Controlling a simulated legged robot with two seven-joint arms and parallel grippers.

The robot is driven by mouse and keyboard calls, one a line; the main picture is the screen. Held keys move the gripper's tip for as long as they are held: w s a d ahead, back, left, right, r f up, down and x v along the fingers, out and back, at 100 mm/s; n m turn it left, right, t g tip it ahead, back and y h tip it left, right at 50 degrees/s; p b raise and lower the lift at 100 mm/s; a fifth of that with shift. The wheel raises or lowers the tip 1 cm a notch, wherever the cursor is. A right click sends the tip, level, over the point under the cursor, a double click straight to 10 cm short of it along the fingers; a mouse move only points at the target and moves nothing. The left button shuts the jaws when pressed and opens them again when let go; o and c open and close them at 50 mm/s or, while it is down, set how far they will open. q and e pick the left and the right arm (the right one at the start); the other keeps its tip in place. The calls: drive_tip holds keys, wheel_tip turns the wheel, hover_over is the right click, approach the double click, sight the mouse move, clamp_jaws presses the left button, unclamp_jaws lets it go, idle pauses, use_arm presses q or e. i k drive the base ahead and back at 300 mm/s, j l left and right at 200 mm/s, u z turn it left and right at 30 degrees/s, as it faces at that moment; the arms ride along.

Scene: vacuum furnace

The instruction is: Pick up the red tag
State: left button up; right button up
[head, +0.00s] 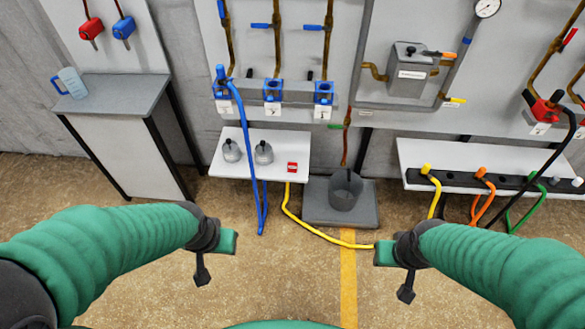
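The red tag (292,167) is a small red square with a pale mark. It lies on the right part of a white shelf (225,166), to the right of two grey flasks. My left gripper (216,254) is in front of and below the shelf, to the left of the tag and well apart from it. My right gripper (393,268) is to the right and nearer to me, also well apart from the tag.
Two grey flasks (263,153) stand on the shelf. A grey bucket (345,190) stands on a dark base to the right.

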sight(291, 166)
drive_tip(key=i+j, duration=0.4)
drive_tip(key=i, duration=0.2)
drive_tip(key=i+j, duration=0.35)
drive_tip(key=i, duration=0.25)
drive_tip(key=i+j, duration=0.4)
drive_tip(key=i, duration=0.2)
drive_tip(key=l+z, duration=0.05)
